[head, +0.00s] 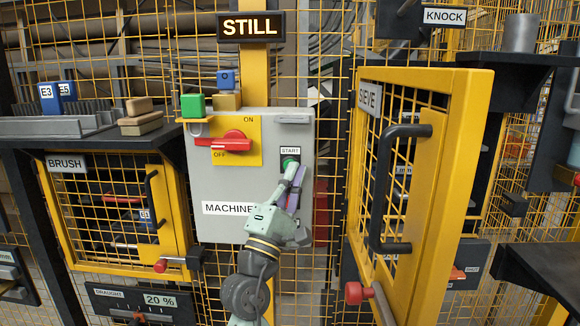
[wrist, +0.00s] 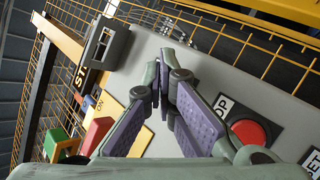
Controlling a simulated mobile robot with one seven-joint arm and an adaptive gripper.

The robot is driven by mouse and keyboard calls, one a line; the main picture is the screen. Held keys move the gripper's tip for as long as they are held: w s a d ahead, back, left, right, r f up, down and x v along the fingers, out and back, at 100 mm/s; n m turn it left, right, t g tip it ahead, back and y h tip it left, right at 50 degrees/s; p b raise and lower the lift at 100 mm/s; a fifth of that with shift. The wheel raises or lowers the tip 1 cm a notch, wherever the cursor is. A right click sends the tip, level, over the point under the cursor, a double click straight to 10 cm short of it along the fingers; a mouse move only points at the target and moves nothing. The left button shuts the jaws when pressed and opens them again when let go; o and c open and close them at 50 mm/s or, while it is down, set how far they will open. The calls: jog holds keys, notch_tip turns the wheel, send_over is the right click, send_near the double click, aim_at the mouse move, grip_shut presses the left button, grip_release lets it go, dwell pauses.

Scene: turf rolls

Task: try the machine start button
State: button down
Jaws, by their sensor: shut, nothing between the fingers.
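The grey machine panel (head: 225,222) carries a small green start button (head: 290,163) under a START label, right of a red rotary switch (head: 225,142) on a yellow plate. The switch handle points left, near the OFF mark. My gripper (head: 297,172) is shut and empty, its fingertips right at the start button's lower edge; I cannot tell whether they touch it. In the wrist view my gripper (wrist: 164,68) points at the panel and hides the start button. A red stop button (wrist: 250,134) shows right of the fingers. The STILL sign (head: 251,27) hangs above the panel.
A yellow SIEVE door (head: 452,170) with a black handle (head: 384,190) juts out close right of my arm. A BRUSH door (head: 115,215) is at left. Green (head: 193,105) and blue (head: 227,80) blocks sit along the panel's top left.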

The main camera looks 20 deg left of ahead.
jog(key=shift+s+d, duration=0.15)
jog(key=shift+s, duration=0.35)
jog(key=shift+s+d+p, duration=0.2)
jog(key=shift+s, duration=0.6)
jog(key=shift+s+d+p, duration=0.25)
jog(key=shift+s, duration=0.6)
jog(key=shift+s+d+p, duration=0.2)
jog(key=shift+s, duration=0.6)
